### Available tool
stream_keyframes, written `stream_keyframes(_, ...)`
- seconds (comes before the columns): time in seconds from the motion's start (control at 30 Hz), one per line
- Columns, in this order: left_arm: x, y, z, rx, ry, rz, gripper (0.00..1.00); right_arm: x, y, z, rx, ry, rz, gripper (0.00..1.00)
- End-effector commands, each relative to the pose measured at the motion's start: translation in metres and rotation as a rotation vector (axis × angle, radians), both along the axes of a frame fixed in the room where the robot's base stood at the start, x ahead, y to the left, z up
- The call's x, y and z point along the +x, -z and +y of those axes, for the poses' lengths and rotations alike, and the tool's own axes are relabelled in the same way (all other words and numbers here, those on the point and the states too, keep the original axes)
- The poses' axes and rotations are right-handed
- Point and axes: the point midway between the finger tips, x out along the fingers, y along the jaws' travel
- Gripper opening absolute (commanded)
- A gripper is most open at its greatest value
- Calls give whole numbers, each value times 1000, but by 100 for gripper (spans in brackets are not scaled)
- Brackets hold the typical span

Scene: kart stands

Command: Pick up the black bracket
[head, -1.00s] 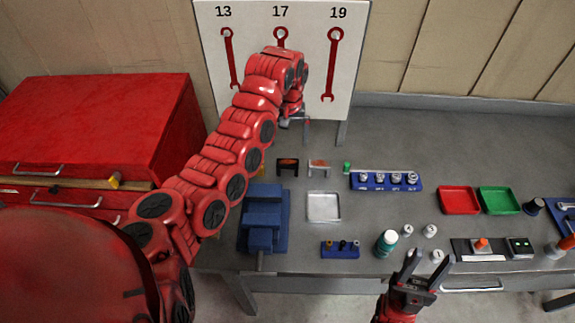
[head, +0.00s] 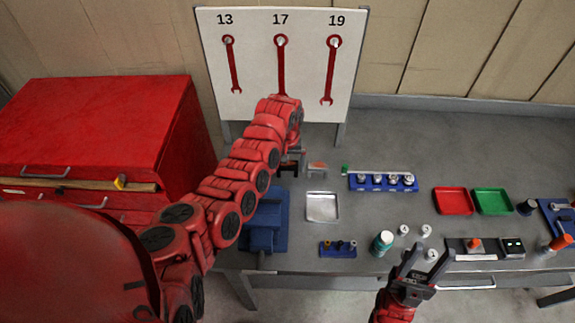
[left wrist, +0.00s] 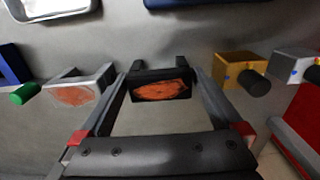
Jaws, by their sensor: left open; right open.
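The black bracket (left wrist: 160,86), with a worn orange patch on its face, stands between the spread fingers of my left gripper (left wrist: 160,76) in the left wrist view. The fingers lie on either side of it; I cannot tell if they touch it. In the head view, the black bracket (head: 286,167) is partly hidden behind my left arm. My right gripper (head: 427,256) is open and empty over the bench's front edge.
A silver bracket (left wrist: 76,94) with an orange patch and a gold bracket (left wrist: 238,72) flank the black one closely. A blue vise (head: 265,225), metal tray (head: 322,207) and blue socket rack (head: 383,182) are nearby. A wrench board (head: 258,60) stands behind.

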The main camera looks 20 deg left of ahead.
Motion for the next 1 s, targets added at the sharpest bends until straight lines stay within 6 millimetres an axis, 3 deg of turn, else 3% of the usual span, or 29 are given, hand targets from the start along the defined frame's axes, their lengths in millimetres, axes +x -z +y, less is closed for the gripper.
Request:
stream_keyframes(0.17, 0, 0, 0, 0, -1, -2, 100, 0, 0, 0, 0, 0, 0, 50)
stream_keyframes(0.73, 1, -1, 0, 0, -1, -4, 0, 0, 0, 0, 0, 0, 0, 50)
stream_keyframes(1.0, 2, -2, 0, 0, -1, -5, 0, 0, 1, 0, 0, 0, 0, 50)
